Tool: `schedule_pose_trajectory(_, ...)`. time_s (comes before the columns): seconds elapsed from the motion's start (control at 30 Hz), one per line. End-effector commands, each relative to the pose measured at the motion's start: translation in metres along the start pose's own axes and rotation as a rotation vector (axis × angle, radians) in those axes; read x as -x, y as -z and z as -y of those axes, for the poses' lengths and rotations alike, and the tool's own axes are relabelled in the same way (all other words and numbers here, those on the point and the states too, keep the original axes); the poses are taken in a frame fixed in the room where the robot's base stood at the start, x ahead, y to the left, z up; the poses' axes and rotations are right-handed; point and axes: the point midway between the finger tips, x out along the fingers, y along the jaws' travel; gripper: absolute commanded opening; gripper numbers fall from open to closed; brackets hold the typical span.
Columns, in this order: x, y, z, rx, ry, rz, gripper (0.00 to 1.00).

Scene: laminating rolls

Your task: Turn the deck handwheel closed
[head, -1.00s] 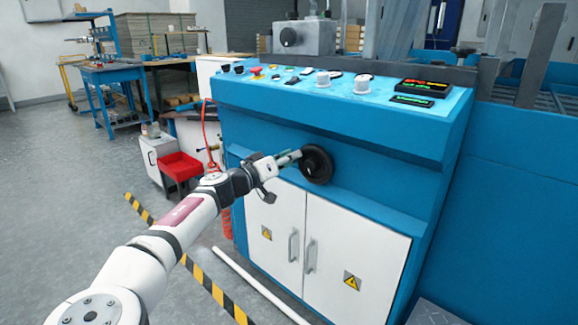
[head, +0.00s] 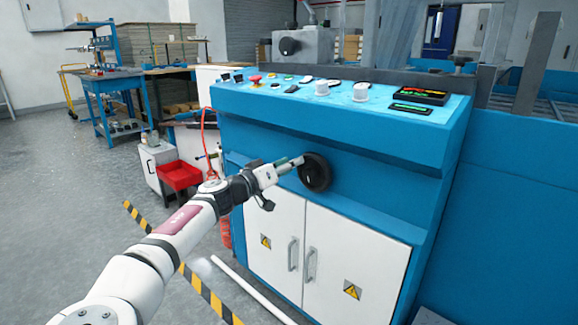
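The black handwheel (head: 317,174) sits on the blue front of the machine, below the control panel and above the white cabinet doors. My arm reaches in from the lower left. My gripper (head: 297,162) is at the wheel's upper left rim, its fingers pointing right toward the wheel. The fingertips overlap the rim in this view, and I cannot tell whether they touch it. The fingers are too small to show whether they are open or closed on the rim. The wheel's turned angle is not clear.
The control panel (head: 335,92) with knobs and a red button overhangs the wheel. White cabinet doors (head: 325,259) with handles are below. A red bin (head: 180,175) and a red hose (head: 204,128) are left of the machine. Striped floor tape (head: 201,287) and a white pipe (head: 250,289) lie in front.

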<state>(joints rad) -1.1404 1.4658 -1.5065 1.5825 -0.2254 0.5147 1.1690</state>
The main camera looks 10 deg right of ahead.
Motion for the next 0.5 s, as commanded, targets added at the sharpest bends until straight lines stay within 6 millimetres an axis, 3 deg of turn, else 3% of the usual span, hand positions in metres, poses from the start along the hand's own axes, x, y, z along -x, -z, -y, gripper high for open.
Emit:
schedule_pose_trajectory(0.17, 0.009, 0.0, 0.001, 0.0, 0.001, -0.001, 0.38)
schedule_pose_trajectory(0.5, 0.074, 0.0, 0.001, 0.0, 0.003, -0.001, 0.38)
